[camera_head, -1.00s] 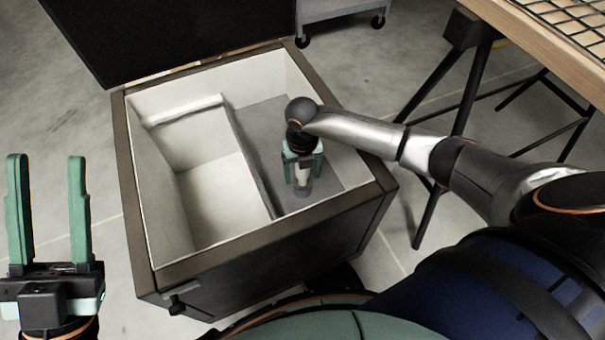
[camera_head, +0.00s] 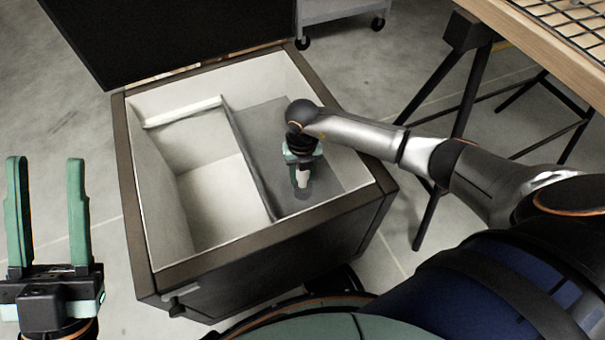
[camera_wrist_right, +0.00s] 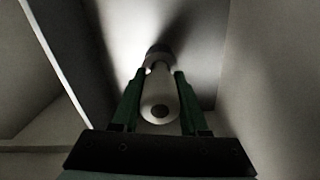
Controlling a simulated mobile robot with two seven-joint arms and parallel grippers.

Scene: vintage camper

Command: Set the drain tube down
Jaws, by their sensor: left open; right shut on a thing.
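The drain tube (camera_head: 302,178) is a short pale tube with a darker grey lower end. It is upright inside the open chest, over the grey raised floor of the right compartment. My right gripper (camera_head: 303,165) is shut on its upper part, pointing down. In the right wrist view the pale round end of the drain tube (camera_wrist_right: 160,105) lies between the green fingers of my right gripper (camera_wrist_right: 159,85). The far end is dark and seems at or near the floor; contact cannot be told. My left gripper (camera_head: 47,215) is open and empty, left of the chest.
The chest (camera_head: 122,165) has a dark rim, white inner walls and a divider (camera_head: 250,160) left of the tube. Its dark lid (camera_head: 170,35) stands open behind. A wooden-topped table (camera_head: 540,35) on dark legs is at right. A wheeled cart (camera_head: 340,10) stands behind.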

